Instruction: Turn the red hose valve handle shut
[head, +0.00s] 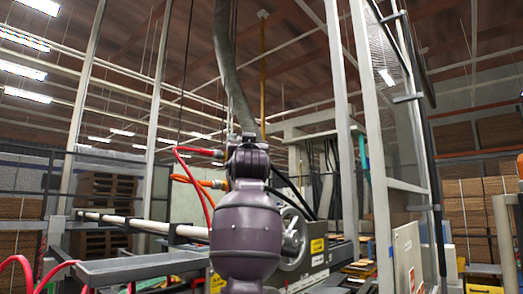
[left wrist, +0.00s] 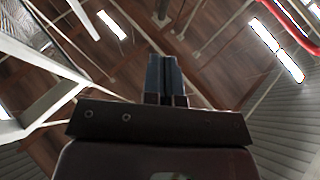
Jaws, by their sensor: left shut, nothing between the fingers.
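A thin red hose (head: 181,151) arcs down beside an orange hose (head: 198,182), just left of my raised arm in the head view. Small red fittings (head: 218,153) show at the hose's upper end, partly behind my arm. I cannot clearly make out the red valve handle. My left gripper (left wrist: 166,58) is shut and empty in the left wrist view, pointing up with the ceiling behind it. A red curved piece (left wrist: 289,17), apparently hose, crosses the top right corner there, apart from the fingers. My right gripper is not in view.
A machine (head: 310,250) with a round wheel stands behind my arm. A grey tray (head: 140,267) and a long white roller (head: 150,224) lie left of it. Tall pale posts (head: 345,130) and a mesh guard (head: 392,110) rise at right. Pallet stacks stand behind.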

